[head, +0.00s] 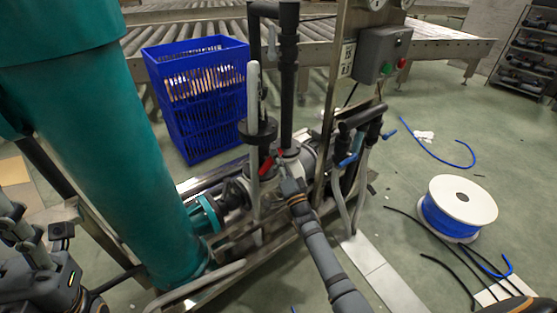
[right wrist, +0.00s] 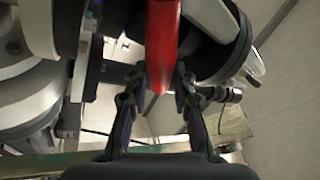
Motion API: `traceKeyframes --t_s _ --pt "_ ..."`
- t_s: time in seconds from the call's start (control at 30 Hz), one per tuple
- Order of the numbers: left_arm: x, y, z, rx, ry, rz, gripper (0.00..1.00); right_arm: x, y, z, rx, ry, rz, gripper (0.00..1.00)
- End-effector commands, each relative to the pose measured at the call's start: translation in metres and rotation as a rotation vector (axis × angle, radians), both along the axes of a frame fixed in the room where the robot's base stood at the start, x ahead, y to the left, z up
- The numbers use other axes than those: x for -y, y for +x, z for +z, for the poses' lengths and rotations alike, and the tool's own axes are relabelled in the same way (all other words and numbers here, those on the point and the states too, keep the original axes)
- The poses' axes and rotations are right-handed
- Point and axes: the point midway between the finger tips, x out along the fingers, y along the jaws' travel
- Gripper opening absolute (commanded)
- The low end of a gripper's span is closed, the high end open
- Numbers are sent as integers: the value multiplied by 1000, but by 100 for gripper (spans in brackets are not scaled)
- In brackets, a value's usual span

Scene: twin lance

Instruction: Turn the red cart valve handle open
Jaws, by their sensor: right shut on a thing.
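The red cart valve handle (head: 267,164) sits on the pipework of the cart, beside the black vertical pipe. In the right wrist view the handle (right wrist: 163,45) is a red bar coming down from the top between my fingers. My right gripper (head: 282,172) is at the handle's near end; its fingertips (right wrist: 159,88) are on both sides of the bar's lower end, shut on it. My right fingers partly hide the valve body. Dark parts of my left arm show at the left edge of the head view, where its jaw state is unclear.
A large teal cylinder (head: 100,150) stands left of the valve. Black vertical pipes (head: 288,80) and a steel post with a grey control box (head: 380,52) rise close behind. A blue crate (head: 200,95) stands behind the cart. A blue cable spool (head: 455,208) lies right on open floor.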

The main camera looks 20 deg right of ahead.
Motion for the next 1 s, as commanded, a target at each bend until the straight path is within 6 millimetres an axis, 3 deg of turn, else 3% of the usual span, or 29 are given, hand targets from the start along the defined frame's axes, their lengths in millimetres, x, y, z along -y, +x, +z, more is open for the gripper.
traceKeyframes --t_s 0.3,1.0 --pt "-1 -2 18 8 -1 -11 40 -3 -1 7 101 -284 0 0" --pt "-2 -2 38 5 -4 -24 40 -13 -5 13 303 -838 1 0"
